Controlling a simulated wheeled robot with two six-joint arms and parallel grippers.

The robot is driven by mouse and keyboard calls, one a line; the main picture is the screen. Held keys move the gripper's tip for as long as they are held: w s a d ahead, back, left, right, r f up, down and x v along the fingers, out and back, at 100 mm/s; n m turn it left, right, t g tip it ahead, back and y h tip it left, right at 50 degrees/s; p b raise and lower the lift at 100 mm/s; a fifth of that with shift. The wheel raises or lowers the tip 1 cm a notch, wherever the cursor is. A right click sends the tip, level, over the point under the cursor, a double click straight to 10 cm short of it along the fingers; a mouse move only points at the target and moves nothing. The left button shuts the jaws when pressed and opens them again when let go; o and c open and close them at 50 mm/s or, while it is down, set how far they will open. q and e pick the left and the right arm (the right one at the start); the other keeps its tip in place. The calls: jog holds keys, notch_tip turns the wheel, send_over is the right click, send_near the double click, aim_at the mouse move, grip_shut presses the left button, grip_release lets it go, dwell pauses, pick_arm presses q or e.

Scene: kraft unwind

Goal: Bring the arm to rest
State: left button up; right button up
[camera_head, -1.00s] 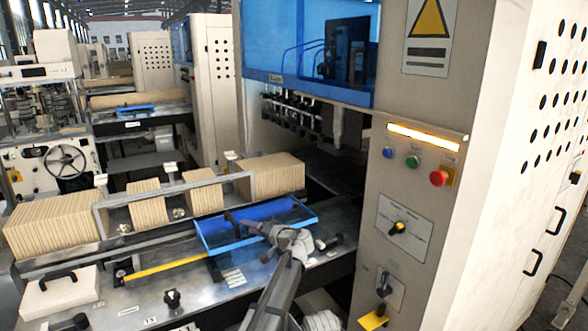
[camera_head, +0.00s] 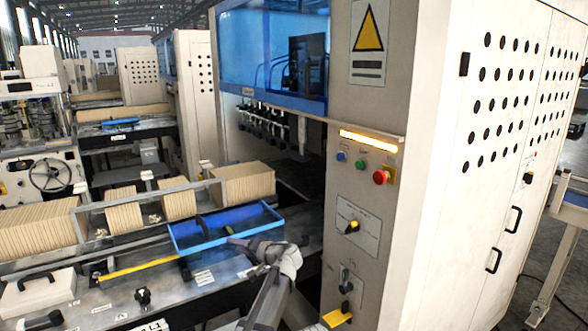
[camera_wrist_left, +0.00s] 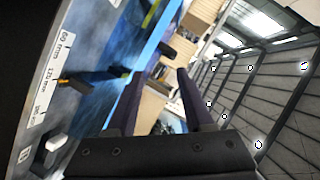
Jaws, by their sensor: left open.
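My left gripper (camera_head: 240,246) is in the lower middle of the head view, over the machine's table, just in front of the blue tray (camera_head: 178,244). Its two dark fingers (camera_wrist_left: 158,90) stand apart in the left wrist view, with nothing between them. The left arm reaches up from the bottom of the head view. Whether the gripper touches the tray cannot be told. My right gripper is not in view.
Stacks of brown kraft sheets (camera_head: 246,184) stand in a grey rack behind the tray. The machine cabinet (camera_head: 362,268) with buttons and knobs rises close on the right. A white box (camera_head: 38,293) with a black handle lies at lower left. A yellow strip (camera_head: 140,268) runs along the table.

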pick_arm(q)
jog(key=s+a+f+n+g+h, duration=0.1)
jog(key=s+a+f+g+h, duration=0.1)
jog(key=s+f, duration=0.45)
jog(key=s+a+f+g+h, duration=0.1)
jog(key=s+f+g+h, duration=0.15)
jog(key=s, duration=0.65)
jog(key=s+a+f+n+g+h, duration=0.1)
jog(key=s+a+f+g+h, duration=0.15)
jog(key=s+f, duration=0.4)
jog(key=s+d+f+g+h, duration=0.1)
jog(key=s+d+h, duration=0.45)
jog(key=s, duration=0.65)
jog(key=s+d+f+m+y+b, duration=0.1)
jog(key=s+d+m, duration=0.1)
jog(key=d, duration=0.3)
jog(key=s+d+f+m+g+y+b, duration=0.1)
jog(key=s+d+f+m+b, duration=0.1)
jog(key=s+d, duration=0.2)
jog(key=shift+d+f+m, duration=0.2)
jog(key=shift+d+m, duration=0.1)
jog(key=shift+d, duration=0.95)
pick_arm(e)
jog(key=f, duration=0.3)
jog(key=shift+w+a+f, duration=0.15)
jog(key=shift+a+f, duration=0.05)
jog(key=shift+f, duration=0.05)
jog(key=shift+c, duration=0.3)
